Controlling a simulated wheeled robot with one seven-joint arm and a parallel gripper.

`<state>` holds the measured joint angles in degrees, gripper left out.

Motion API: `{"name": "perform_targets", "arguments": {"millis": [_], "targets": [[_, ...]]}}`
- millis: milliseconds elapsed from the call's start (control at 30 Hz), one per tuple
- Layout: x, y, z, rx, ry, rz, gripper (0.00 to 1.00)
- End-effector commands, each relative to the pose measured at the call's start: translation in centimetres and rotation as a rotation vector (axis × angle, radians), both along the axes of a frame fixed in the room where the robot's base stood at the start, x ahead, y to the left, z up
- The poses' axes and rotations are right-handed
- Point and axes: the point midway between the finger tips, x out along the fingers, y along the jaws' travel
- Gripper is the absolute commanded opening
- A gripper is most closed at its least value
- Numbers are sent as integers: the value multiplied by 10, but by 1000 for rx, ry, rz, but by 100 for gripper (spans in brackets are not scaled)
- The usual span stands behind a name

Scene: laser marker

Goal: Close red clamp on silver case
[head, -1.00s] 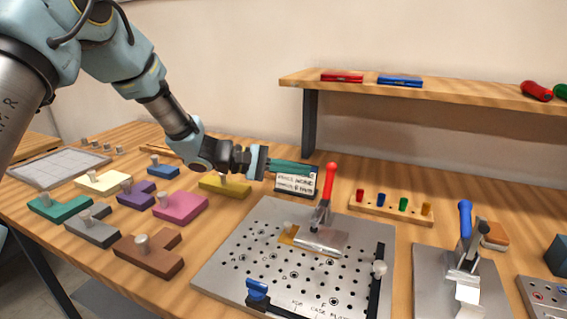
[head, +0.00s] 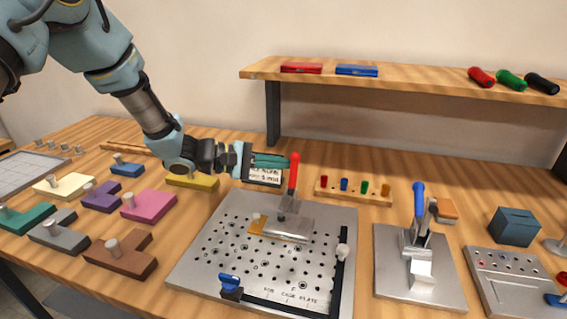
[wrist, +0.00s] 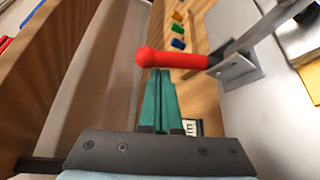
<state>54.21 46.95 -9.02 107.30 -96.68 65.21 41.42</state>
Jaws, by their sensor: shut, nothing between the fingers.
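The red clamp handle (head: 294,171) stands upright on its metal base on the perforated fixture plate (head: 200,262). The silver case (head: 288,228) lies flat on the plate just in front of the clamp, with a yellow piece at its left side. My gripper (head: 287,161) is shut and empty, its green fingers level and pointing right, with the tips at the upper part of the red handle. In the wrist view the closed fingertips (wrist: 159,72) end right at the red handle (wrist: 172,59); whether they touch it I cannot tell.
A second clamp with a blue handle (head: 419,200) stands on a plate to the right. A peg rack (head: 352,192) and a small sign (head: 262,175) are behind. Several coloured blocks lie left. A shelf (head: 430,82) runs above the back.

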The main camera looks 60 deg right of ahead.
Motion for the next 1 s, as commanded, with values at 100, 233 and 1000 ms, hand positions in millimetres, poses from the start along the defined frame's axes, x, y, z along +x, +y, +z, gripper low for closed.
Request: {"name": "perform_targets", "arguments": {"millis": [100, 233, 1000], "targets": [[1, 1, -3, -20, -6, 2, 0], [0, 3, -5, -66, -20, 3, 0], [-8, 22, 3, -363, -119, -4, 0]]}}
